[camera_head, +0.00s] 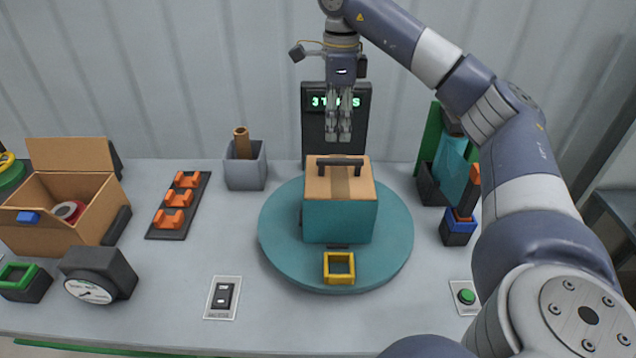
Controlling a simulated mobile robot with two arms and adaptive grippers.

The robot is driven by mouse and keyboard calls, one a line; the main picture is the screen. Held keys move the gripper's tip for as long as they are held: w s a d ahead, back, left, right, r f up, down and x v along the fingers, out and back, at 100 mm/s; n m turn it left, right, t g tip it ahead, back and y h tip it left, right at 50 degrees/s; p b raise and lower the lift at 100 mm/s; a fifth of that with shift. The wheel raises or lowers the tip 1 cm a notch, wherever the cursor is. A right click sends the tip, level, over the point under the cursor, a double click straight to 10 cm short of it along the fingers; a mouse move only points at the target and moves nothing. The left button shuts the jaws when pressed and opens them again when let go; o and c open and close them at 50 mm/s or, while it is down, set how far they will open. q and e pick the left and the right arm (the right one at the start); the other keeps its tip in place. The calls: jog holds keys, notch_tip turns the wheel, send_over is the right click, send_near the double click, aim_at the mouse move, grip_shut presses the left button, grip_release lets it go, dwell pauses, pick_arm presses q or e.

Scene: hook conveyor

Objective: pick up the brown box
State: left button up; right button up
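An open cardboard-brown box (99,212) stands at the left of the table, its flap raised at the back and a roll of tape inside. A second box (340,220) with teal sides, a brown top and a dark handle (340,161) sits on the round teal turntable (390,250). My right gripper (339,138) hangs fingers-down above and behind the teal-sided box, apart from it, with nothing visible in it. Its fingers look close together, but the gap is too small to judge. My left gripper is not in view.
A black rack with orange hooks (174,206), a grey bin (245,168) and a black gauge (98,276) stand left of the turntable. A yellow square frame (339,268) lies on the turntable's front. A switch plate (222,297) and a green button (466,296) are near the front edge.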

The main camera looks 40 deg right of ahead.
aim_at(341, 160)
jog(key=shift+s+f+b, duration=0.45)
jog(key=shift+s+f, duration=0.05)
jog(key=shift+f, duration=0.2)
jog(key=shift+s+d+f, duration=0.1)
jog(key=shift+s+f, duration=0.65)
jog(key=shift+s, duration=0.05)
jog(key=shift+w+f, duration=0.3)
jog(key=shift+f, duration=0.55)
notch_tip(341, 160, down, 4)
jog(key=shift+w+f+p, duration=0.1)
jog(key=shift+w+p, duration=0.05)
jog(key=shift+p, duration=1.1)
jog(key=shift+f, duration=0.5)
jog(key=shift+w, duration=0.1)
jog(key=c, duration=0.4)
grip_shut()
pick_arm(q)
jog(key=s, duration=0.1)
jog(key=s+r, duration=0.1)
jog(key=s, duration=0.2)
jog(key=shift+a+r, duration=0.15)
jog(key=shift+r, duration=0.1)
